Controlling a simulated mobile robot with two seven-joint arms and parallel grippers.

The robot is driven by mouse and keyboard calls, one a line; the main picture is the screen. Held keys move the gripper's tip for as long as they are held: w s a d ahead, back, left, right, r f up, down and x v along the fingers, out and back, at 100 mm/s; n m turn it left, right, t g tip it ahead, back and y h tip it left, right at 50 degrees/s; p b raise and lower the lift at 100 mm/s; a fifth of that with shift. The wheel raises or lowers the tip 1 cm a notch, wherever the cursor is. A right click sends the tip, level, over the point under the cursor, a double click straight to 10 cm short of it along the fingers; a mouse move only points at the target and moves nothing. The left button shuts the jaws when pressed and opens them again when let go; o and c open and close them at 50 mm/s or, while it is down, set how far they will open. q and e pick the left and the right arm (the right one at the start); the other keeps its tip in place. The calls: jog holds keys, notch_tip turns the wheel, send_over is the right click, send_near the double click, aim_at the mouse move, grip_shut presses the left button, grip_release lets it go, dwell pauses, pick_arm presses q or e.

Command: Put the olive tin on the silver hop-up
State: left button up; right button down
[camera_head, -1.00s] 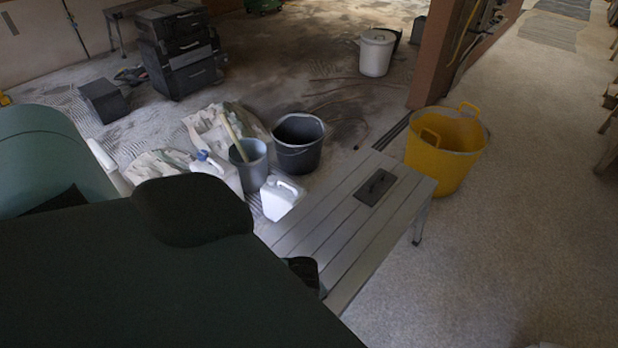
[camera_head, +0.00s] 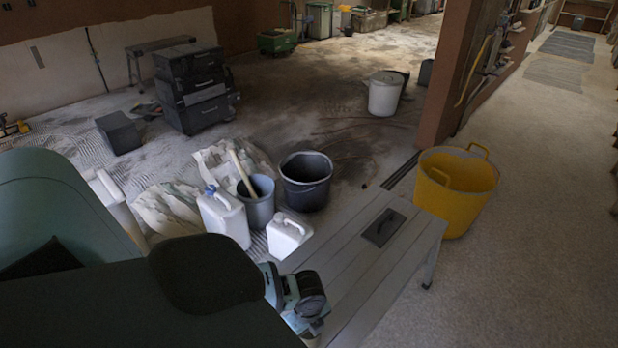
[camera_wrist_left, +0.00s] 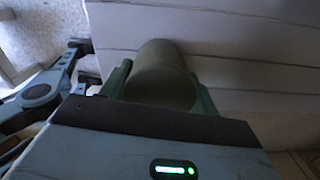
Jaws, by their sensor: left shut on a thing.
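The olive tin (camera_wrist_left: 160,77) is a dull green cylinder, seen in the left wrist view between the green fingers of my left gripper (camera_wrist_left: 158,88). The gripper is shut on it. Behind the tin are pale grey boards, but I cannot tell whether it touches them. In the head view my left gripper (camera_head: 297,300) is partly hidden behind my dark arm, and I cannot make out the tin there. The silver hop-up (camera_head: 350,275) is a long slatted grey platform, its near end hidden by my arm and gripper. A blue-grey jointed part of me shows at the left of the wrist view; my right gripper is not clear.
Carpet at right is clear.

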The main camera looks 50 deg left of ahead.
pick_arm(q)
jog(key=shift+f, duration=0.1)
pick_arm(e)
jog(key=shift+w, duration=0.1)
pick_arm(q)
jog(key=shift+f, duration=0.15)
jog(key=o, duration=1.2)
jog(key=shift+r, duration=0.25)
notch_tip(320, 180, up, 11)
jog(key=shift+f+p, duration=0.1)
jog(key=shift+p, duration=1.05)
jog(key=shift+r, duration=0.5)
pick_arm(e)
jog(key=r, duration=0.1)
jog(key=w+r, duration=0.1)
jog(key=shift+r, duration=0.35)
